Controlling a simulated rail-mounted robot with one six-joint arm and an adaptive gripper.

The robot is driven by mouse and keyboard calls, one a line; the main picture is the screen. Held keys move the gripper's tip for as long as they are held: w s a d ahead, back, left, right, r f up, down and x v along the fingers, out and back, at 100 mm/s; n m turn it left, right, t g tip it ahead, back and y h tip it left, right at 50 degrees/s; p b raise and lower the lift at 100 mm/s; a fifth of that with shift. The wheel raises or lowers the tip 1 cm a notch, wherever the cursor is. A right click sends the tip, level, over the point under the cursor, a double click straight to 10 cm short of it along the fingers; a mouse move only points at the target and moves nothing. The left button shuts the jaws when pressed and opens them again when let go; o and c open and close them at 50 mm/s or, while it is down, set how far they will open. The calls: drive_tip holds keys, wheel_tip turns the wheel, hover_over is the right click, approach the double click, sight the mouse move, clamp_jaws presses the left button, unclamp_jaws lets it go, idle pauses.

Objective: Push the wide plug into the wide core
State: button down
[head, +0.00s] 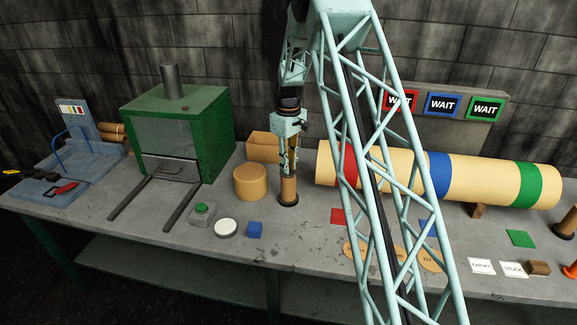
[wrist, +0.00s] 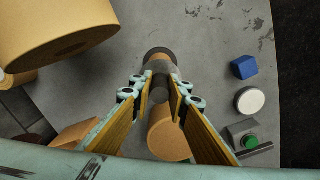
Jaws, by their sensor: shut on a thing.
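My gripper (head: 289,160) is shut on a brown cylinder with a black flange at its foot, which looks like the wide plug (head: 288,187). The plug is upright, flange down, at or just above the bench; I cannot tell whether it touches. In the wrist view my gripper (wrist: 162,88) has its fingers on both sides of it, and the plug's flange (wrist: 160,51) shows beyond them. A long tan roll (head: 470,178) with red, blue and green bands lies right of my gripper. Its near end (wrist: 78,45) shows a darker middle in the wrist view, possibly the wide core.
A short tan cylinder (head: 250,182) stands left of my gripper, with a cardboard box (head: 264,146) behind. A blue cube (head: 255,229), white disc (head: 226,228) and green button (head: 203,210) sit at the front. A green oven (head: 180,130) stands farther left. My arm hides part of the roll.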

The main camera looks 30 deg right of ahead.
drive_tip(key=shift+f, duration=0.25)
drive_tip(key=c, duration=2.1)
unclamp_jaws()
drive_tip(key=shift+r, duration=0.15)
drive_tip(key=shift+r+p, duration=1.15)
drive_tip(key=shift+r, duration=2.2)
